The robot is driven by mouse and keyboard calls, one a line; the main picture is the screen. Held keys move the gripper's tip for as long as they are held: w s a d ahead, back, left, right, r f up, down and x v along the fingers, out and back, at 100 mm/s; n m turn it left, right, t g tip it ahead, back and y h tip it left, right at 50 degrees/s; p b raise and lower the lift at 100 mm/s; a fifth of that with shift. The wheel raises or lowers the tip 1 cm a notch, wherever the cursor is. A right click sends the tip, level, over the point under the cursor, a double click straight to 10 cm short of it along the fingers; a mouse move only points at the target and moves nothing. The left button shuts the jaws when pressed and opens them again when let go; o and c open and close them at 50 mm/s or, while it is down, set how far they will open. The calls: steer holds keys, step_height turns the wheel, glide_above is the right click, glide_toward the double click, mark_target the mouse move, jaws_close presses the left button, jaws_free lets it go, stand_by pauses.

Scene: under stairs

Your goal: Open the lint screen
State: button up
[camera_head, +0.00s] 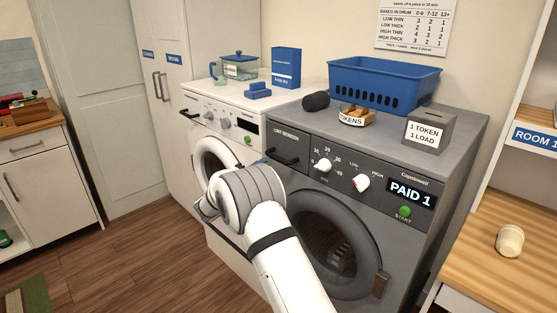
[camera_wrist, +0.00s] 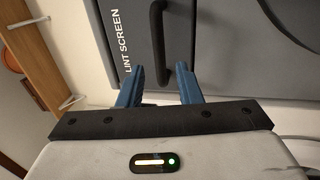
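The lint screen (camera_head: 291,143) is a dark grey labelled panel at the upper left of the grey dryer's front. It appears shut, flush with the dryer. Its black bar handle (camera_head: 283,159) shows in the head view and also in the wrist view (camera_wrist: 157,45). My gripper (camera_wrist: 160,77) has two blue fingers, spread apart with nothing between them. In the wrist view the near end of the handle lies just ahead of the gap between the fingertips. In the head view my arm hides most of the gripper; a bit of blue finger shows just left of the handle.
The grey dryer (camera_head: 460,150) carries a blue basket (camera_head: 383,88), a token tray (camera_head: 354,119), a dark roll (camera_head: 315,101) and a token box (camera_head: 429,130). Its round door (camera_head: 372,262) is shut below. A white washer (camera_head: 236,108) stands left. Wooden floor is free in front.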

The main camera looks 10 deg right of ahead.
mark_target(277, 159)
steer(key=p+x, duration=0.1)
steer(key=x, duration=0.6)
steer(key=shift+d, duration=0.1)
steer(key=shift+c, duration=0.3)
jaws_close()
stand_by(0.8)
